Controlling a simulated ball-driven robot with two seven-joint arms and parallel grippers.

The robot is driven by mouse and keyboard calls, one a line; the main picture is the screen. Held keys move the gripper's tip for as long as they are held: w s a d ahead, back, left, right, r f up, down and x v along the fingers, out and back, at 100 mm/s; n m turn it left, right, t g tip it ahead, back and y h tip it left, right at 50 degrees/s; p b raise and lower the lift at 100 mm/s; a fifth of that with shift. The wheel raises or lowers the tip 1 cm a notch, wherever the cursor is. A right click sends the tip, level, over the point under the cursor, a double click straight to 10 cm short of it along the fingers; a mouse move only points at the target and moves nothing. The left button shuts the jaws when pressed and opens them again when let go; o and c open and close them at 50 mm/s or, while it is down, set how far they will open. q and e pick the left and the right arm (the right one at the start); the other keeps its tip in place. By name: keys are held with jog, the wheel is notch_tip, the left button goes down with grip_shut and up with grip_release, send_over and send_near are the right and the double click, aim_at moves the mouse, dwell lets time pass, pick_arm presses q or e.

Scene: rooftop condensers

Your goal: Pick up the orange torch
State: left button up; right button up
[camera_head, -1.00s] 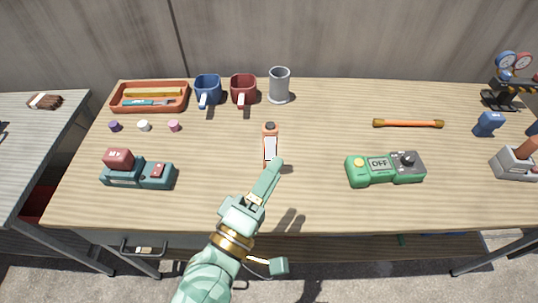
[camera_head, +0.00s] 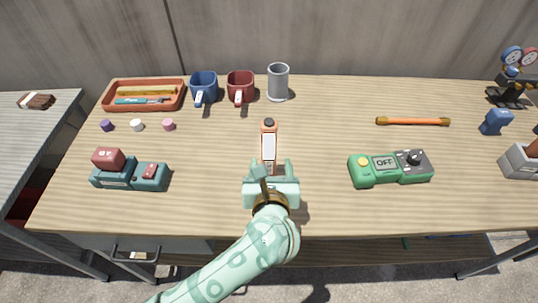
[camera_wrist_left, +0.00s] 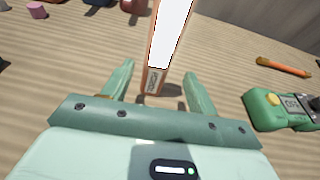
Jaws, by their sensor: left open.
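My left gripper (camera_head: 270,168) is open and empty at the torch's near end. In the left wrist view the fingers (camera_wrist_left: 158,78) stand either side of the torch's line, with gaps. I cannot tell exactly how high they are above the table. My right gripper is not in view.
A green meter (camera_head: 390,168) lies right of my gripper, and a teal device with a red block (camera_head: 130,175) lies left. An orange rod (camera_head: 412,121) lies right. Table around the torch is clear.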

aim_at(269, 150)
pick_arm(q)
jog(key=b+x, duration=0.1)
jog(key=x, duration=0.2)
jog(key=b+x, duration=0.1)
jog(key=x, duration=0.2)
jog(key=shift+w+a, duration=0.2)
jog(key=shift+w, duration=0.25)
jog(key=shift+r, duration=0.1)
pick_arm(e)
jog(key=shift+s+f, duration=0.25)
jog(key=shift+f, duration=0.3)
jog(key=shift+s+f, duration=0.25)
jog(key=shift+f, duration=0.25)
pick_arm(q)
jog(key=c, duration=1.2)
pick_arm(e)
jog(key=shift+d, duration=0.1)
